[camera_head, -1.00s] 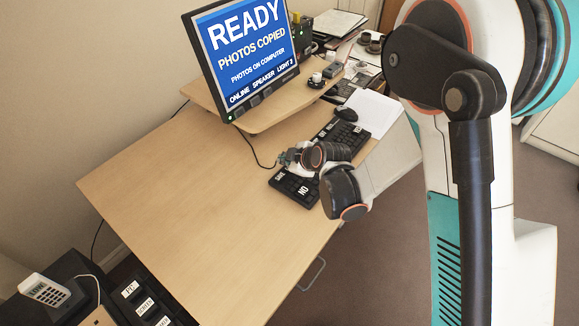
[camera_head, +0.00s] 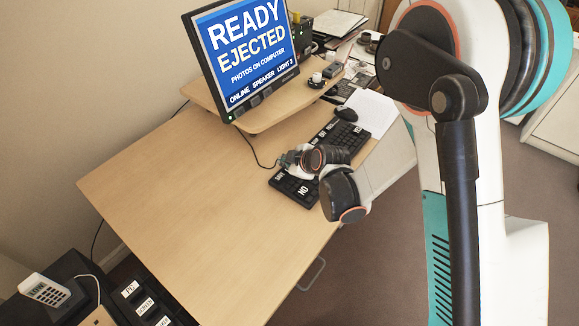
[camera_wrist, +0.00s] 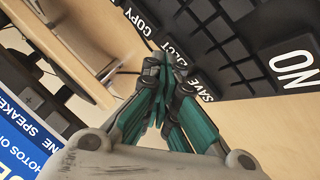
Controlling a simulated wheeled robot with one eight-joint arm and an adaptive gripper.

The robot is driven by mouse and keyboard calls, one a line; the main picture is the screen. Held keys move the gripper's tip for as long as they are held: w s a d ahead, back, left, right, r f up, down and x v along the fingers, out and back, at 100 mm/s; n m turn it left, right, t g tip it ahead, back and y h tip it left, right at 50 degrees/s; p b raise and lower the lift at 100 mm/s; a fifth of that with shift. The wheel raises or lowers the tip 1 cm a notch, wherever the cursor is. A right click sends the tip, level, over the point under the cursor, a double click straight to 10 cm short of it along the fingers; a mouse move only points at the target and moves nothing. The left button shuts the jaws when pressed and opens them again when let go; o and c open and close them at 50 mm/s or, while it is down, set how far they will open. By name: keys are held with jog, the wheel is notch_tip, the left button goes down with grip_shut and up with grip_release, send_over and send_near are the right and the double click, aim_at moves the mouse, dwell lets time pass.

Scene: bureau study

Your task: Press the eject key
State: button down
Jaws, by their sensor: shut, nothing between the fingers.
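The black keyboard (camera_head: 290,190) lies on the desk, partly hidden by my arm in the head view. In the wrist view its keys carry white labels: COPY (camera_wrist: 141,20), SAVE (camera_wrist: 192,84) and NO (camera_wrist: 296,68). Between COPY and SAVE is the eject key (camera_wrist: 173,50), its label partly covered by my fingers. My gripper (camera_wrist: 160,66) is shut and empty, its teal fingertips at the eject key; I cannot tell whether they touch it. The monitor (camera_head: 245,45) reads READY, EJECTED, PHOTOS ON COMPUTER, ONLINE SPEAKER LIGHT 3.
The monitor stands on a raised wooden shelf (camera_head: 262,120) behind the keyboard. A mouse (camera_head: 346,114) and white paper (camera_head: 372,108) lie beyond it. The left part of the desk (camera_head: 190,210) is bare. A white keypad device (camera_head: 45,290) is at lower left.

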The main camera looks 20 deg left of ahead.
aim_at(287, 169)
jog(key=shift+r, duration=0.1)
jog(key=shift+r+p, duration=0.45)
jog(key=shift+r, duration=0.35)
jog(key=shift+r, duration=0.1)
notch_tip(287, 169, up, 5)
jog(key=p, duration=0.3)
dwell(0.9)
